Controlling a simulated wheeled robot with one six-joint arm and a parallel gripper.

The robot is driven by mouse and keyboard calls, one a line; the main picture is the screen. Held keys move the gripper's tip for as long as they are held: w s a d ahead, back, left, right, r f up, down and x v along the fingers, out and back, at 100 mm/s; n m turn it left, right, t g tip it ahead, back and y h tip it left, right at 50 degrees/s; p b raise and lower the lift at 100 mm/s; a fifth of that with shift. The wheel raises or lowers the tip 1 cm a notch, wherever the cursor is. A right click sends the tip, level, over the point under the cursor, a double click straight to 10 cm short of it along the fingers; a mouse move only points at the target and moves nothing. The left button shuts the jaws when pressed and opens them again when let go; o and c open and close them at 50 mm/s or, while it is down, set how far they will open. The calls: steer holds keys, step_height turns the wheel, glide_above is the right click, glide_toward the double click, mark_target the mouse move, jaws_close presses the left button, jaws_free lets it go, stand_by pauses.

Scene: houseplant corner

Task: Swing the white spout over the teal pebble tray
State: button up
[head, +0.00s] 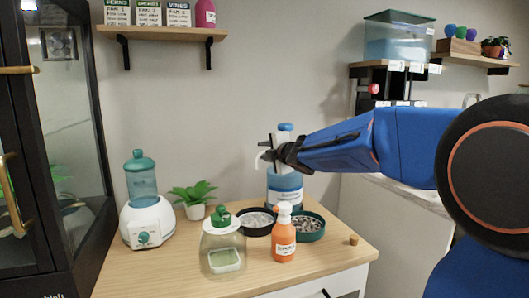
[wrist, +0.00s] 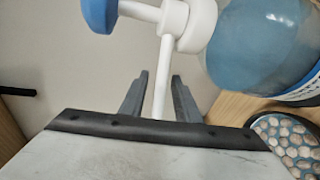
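The blue pump bottle (head: 285,182) stands at the back of the wooden table, behind the trays. Its white spout (head: 260,160) points left in the head view, on the side of the black tray (head: 245,228) with pale pebbles. The teal pebble tray (head: 309,237), holding dark and light pebbles, sits in front of the bottle and to its right. My gripper (head: 268,150) is at the spout. In the wrist view the spout (wrist: 161,85) lies between my gripper's two fingers (wrist: 160,90); a gap shows on the left, so they look open around it.
An orange pump bottle (head: 284,238) stands in front of the trays. A glass sprayer jar (head: 222,250), a potted plant (head: 195,200) and a white dispenser with a teal tank (head: 146,215) stand left. A small cork (head: 353,240) lies near the table's right edge.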

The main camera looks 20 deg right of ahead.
jaws_close()
steer(key=shift+s+d+n+y, duration=0.1)
steer(key=shift+s+n+y, duration=0.05)
steer(key=shift+n+y, duration=0.2)
steer(key=s+d+n+g+y, duration=0.5)
steer(key=s+n+g+y, duration=0.1)
steer(key=n+g+y, duration=0.4)
steer(key=shift+s+n+y, duration=0.15)
steer(key=shift+n+y, duration=0.5)
steer(key=shift+y, duration=0.2)
stand_by(0.3)
